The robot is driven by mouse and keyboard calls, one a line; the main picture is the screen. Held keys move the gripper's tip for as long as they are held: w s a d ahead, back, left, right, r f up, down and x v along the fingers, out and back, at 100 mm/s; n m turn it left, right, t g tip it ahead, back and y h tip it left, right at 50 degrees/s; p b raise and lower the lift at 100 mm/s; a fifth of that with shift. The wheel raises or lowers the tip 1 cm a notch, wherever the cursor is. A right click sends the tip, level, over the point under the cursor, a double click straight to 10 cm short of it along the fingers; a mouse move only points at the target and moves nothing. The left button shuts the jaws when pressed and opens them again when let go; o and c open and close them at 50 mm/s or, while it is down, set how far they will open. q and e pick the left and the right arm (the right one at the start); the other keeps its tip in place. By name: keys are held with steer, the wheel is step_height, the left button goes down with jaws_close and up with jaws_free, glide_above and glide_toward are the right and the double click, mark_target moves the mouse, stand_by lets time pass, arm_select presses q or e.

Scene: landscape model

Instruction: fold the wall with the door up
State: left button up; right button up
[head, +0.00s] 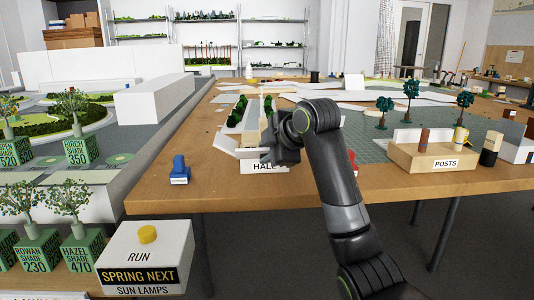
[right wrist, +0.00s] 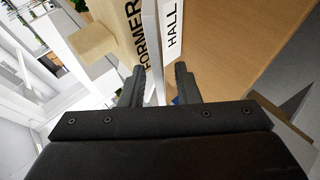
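My right gripper (head: 280,150) is low over the wooden table, at the card model marked HALL (head: 265,167). In the right wrist view its two fingers (right wrist: 160,88) stand apart, one on each side of a thin white upright panel (right wrist: 152,45). A gap shows beside the panel; I cannot tell whether a finger touches it. A white strip marked HALL (right wrist: 173,28) is right of the panel, and a wooden block marked FORMER (right wrist: 135,30) is left of it. I cannot make out a door on any wall. My left gripper is in neither view.
A blue clamp-like piece (head: 179,171) stands left on the table. A wooden box marked POSTS (head: 430,158) and a green cutting mat (head: 375,145) with small trees are right. A RUN box with a yellow button (head: 147,235) stands front left. The table front is mostly clear.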

jaws_close()
steer(key=shift+w+p, duration=0.1)
steer(key=shift+p, duration=0.3)
